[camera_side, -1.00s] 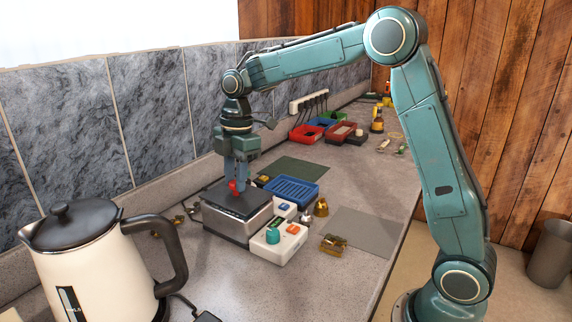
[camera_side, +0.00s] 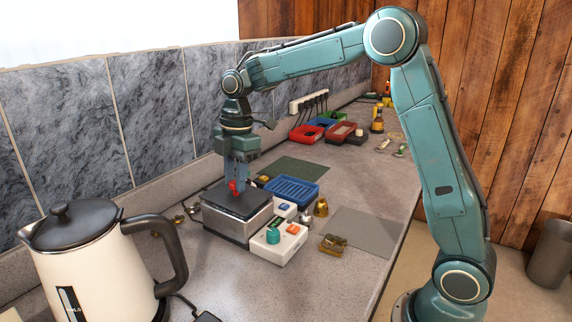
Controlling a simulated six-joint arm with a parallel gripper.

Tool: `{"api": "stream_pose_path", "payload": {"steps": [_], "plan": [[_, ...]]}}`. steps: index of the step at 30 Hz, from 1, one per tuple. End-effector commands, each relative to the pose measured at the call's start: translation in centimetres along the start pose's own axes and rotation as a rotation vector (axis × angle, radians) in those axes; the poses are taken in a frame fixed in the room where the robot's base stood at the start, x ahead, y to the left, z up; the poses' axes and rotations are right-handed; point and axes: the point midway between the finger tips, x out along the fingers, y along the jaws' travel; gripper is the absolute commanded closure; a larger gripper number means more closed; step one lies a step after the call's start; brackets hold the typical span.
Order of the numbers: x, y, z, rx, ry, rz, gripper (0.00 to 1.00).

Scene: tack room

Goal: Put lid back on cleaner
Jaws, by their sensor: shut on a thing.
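The cleaner (camera_side: 225,228) is a silver metal box on the counter, with a white control panel (camera_side: 280,243) at its front right. A flat dark lid (camera_side: 247,207) lies over the top of the box. My gripper (camera_side: 236,186) points straight down above it, its fingers shut on the lid's small red knob (camera_side: 232,186). The fingers partly hide the knob. From this side I cannot tell whether the lid is fully seated all round.
A blue tray (camera_side: 292,190) and green mat (camera_side: 293,168) lie behind the cleaner. A grey mat (camera_side: 366,231), brass pieces (camera_side: 333,243) and small metal parts are to its right. A white kettle (camera_side: 95,265) stands at front left. Coloured bins (camera_side: 320,124) are farther back.

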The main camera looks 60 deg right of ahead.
Motion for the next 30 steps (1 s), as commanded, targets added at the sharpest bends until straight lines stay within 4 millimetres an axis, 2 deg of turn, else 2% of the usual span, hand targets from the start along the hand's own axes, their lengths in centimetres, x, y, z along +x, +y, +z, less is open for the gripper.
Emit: {"api": "stream_pose_path", "payload": {"steps": [26, 27, 28, 30], "plan": [[1.2, 0.0, 0.1, 0.0, 0.0, 0.0, 0.98], [1.2, 0.0, 0.1, 0.0, 0.001, 0.0, 0.68], [1.2, 0.0, 0.1, 0.0, 0.0, 0.0, 0.65], [1.2, 0.0, 0.1, 0.0, 0.0, 0.0, 0.65]]}}
